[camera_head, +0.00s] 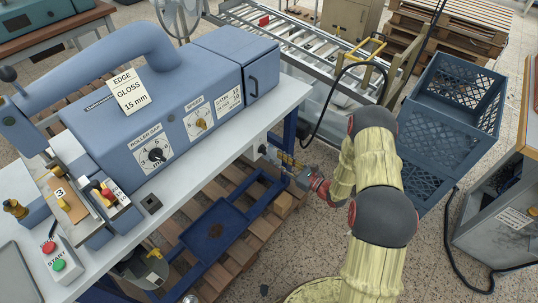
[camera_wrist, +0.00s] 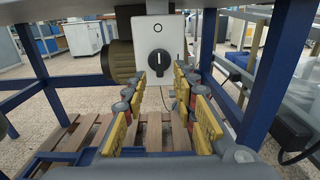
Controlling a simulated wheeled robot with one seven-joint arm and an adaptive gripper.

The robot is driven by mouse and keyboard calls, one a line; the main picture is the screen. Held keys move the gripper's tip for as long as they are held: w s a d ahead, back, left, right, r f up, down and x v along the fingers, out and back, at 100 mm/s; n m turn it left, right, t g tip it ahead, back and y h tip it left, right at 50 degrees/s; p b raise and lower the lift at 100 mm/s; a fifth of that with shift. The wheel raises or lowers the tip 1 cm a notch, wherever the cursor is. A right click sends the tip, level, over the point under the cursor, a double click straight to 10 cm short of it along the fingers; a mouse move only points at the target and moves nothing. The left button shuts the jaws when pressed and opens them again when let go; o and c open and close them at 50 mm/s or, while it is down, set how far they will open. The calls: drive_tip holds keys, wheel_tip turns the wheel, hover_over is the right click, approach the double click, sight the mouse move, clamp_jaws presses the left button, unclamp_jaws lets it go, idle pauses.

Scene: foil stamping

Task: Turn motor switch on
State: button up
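The motor switch is a light grey box (camera_wrist: 170,32) with a black rotary knob (camera_wrist: 159,62), under the machine table. It faces the wrist camera, and the knob's grip bar stands about upright. In the head view the switch box (camera_head: 263,148) shows small below the table edge. My gripper (camera_wrist: 164,82) is open and empty, its yellow-padded fingers spread either side of the knob's line and apart from it. In the head view my gripper (camera_head: 279,160) is beside the table's right end, near the switch.
A dark ribbed motor (camera_wrist: 121,62) sits left of the switch. Blue table legs (camera_wrist: 275,70) stand on both sides, with a wooden pallet (camera_wrist: 85,132) below. The blue machine (camera_head: 185,100) stands on the table above. Blue crates (camera_head: 440,130) are at the right.

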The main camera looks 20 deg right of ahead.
sight(266, 152)
drive_tip(key=shift+b+x, duration=0.6)
drive_tip(key=shift+x, duration=2.2)
drive_tip(key=c, duration=0.3)
drive_tip(key=c, duration=0.4)
clamp_jaws()
